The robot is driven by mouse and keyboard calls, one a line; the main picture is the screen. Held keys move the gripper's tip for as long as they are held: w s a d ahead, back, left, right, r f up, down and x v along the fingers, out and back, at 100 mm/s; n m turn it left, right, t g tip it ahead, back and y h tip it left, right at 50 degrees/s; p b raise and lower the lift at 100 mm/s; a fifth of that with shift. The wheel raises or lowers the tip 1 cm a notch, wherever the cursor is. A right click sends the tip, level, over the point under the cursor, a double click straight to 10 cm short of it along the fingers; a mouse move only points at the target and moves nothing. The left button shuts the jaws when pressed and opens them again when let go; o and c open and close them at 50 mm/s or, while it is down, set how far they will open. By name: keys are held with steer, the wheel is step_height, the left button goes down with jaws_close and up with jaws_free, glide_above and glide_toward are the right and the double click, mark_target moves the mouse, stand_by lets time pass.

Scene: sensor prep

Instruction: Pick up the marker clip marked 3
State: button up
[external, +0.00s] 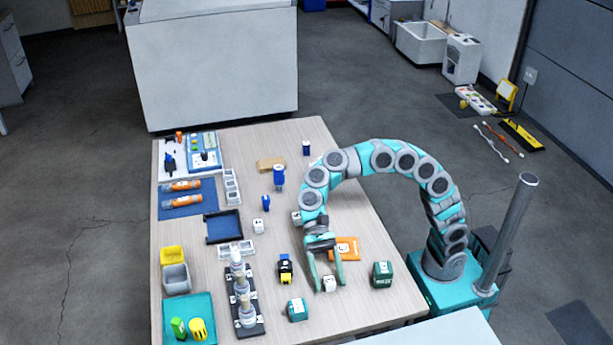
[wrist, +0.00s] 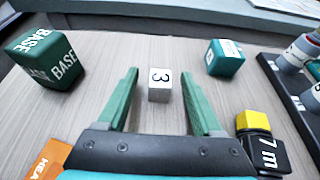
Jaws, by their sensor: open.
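The marker clip marked 3 (wrist: 160,84) is a small white-grey block with a black 3 on its top, lying on the wooden table. In the wrist view it sits between and a little beyond the tips of my gripper (wrist: 160,76), with a gap on both sides. In the external view the clip (external: 329,284) is low between the green fingers of my gripper (external: 327,286). The gripper is open and holds nothing. Whether the fingertips touch the table cannot be told.
A dark green BASE block (wrist: 45,58) stands left of the clip and a teal block (wrist: 225,58) right. A black and yellow 7 m tape (wrist: 262,142) is near the right finger. An orange item (wrist: 48,160) lies at left. A black rack (external: 244,300) holds several fittings.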

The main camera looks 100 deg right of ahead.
steer(key=shift+a, duration=0.15)
steer(key=shift+c, duration=0.3)
jaws_close()
